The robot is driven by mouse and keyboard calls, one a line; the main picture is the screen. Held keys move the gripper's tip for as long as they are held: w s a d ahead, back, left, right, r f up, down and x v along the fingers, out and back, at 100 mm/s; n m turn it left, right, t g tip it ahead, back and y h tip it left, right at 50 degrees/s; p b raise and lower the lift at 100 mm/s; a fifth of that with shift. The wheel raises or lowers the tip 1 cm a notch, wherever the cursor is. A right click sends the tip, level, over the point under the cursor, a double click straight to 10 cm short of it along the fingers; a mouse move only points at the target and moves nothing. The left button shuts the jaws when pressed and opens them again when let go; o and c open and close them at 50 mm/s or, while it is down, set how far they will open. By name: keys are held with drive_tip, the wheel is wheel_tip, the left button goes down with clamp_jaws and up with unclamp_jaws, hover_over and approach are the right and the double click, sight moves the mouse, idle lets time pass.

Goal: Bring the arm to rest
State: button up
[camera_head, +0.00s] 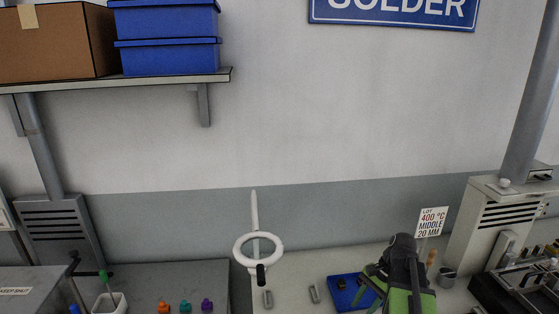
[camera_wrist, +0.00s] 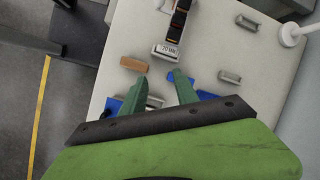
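My gripper (camera_wrist: 158,78) shows in the wrist view with its two green fingers apart. Nothing is visibly clamped between the tips. It is over the light bench (camera_wrist: 205,45), above a blue piece (camera_wrist: 207,95) that the fingers partly hide. A small grey metal piece (camera_wrist: 155,102) shows beside the left finger; whether it touches is unclear. In the head view my green and black arm is at the lower right, beside the blue piece (camera_head: 343,292). The fingertips are hard to make out there.
A white ring lamp (camera_head: 238,247) stands left. Small grey pieces (camera_head: 314,294) lie on the bench. An orange-brown block (camera_wrist: 134,65) lies near the fingertips. Blue boxes (camera_head: 168,55) sit on a shelf.

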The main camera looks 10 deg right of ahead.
drive_tip(key=a+f+n+h+b, duration=0.1)
drive_tip(key=a+f+n, duration=0.1)
drive_tip(key=a, duration=0.5)
drive_tip(key=a+f+n+h+b, duration=0.1)
drive_tip(key=a+f+n, duration=0.1)
drive_tip(key=a, duration=0.4)
drive_tip(key=a+f+n+h+b, duration=0.1)
drive_tip(key=a+f+n, duration=0.1)
drive_tip(key=a+n, duration=0.2)
drive_tip(key=shift+w+a+g, duration=0.15)
drive_tip(key=shift+a+g, duration=0.25)
drive_tip(key=shift+a, duration=1.4)
drive_tip(key=n, duration=0.2)
drive_tip(key=d+n+t+h, duration=0.1)
drive_tip(key=shift+d+f+n, duration=0.1)
drive_tip(key=shift+d+n, duration=0.1)
drive_tip(key=shift+n, duration=0.2)
drive_tip(key=shift+w, duration=0.2)
